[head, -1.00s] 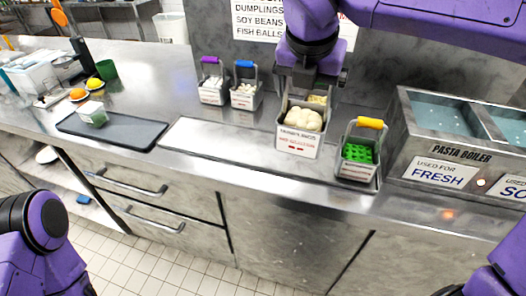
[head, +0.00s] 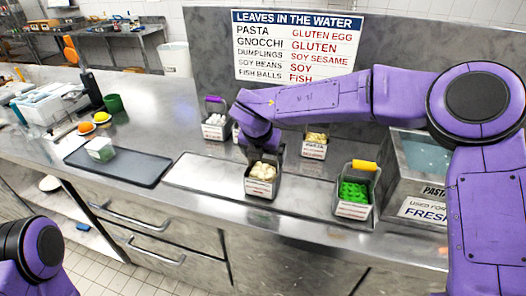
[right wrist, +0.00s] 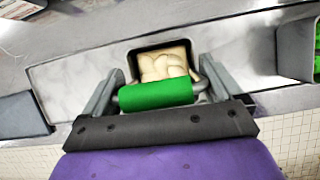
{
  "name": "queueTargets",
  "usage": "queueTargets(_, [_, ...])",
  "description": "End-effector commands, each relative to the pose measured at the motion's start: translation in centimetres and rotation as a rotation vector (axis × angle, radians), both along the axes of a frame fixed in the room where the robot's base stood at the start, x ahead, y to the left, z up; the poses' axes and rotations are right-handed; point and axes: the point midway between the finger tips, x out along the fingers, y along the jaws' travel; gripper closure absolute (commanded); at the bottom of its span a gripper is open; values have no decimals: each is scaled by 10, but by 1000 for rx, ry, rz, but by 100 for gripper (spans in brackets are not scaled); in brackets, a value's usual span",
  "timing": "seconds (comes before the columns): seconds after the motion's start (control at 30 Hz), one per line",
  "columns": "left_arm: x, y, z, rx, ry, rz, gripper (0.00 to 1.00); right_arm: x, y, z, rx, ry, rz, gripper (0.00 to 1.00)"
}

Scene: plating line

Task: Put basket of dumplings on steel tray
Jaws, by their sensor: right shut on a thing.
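My right gripper (head: 266,153) is shut on the green handle (right wrist: 155,94) of the basket of dumplings. The basket (head: 260,188) is a small grey metal box with a white label and pale dumplings inside. It is upright, over the steel tray (head: 200,172), a light flat plate set along the counter. I cannot tell whether its base touches the tray. In the right wrist view, the tray (right wrist: 75,75) spreads around the basket and the dumplings (right wrist: 162,65) show between the fingers (right wrist: 160,88). My left gripper is out of view.
A basket with a yellow handle and green contents (head: 355,192) stands to the right, before the pasta boiler (head: 415,165). A pasta basket (head: 315,150) and a purple-handled basket (head: 214,132) stand behind. A dark tray (head: 130,170) holding a small container lies left.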

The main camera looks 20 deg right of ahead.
Motion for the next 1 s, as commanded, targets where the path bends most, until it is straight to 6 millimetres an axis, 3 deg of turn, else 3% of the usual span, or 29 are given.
queueTargets(0.3, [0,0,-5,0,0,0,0,0,0,-4,0,-2,-1,76])
queueTargets(0.33, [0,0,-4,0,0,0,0,0,0,-3,1,-1,-1,1])
queueTargets(0.67, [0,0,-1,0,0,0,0,-1,1,6,1,-3,-1,0])
queueTargets(1.0, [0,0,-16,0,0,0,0,-29,20,79,1,-6,-2,0])
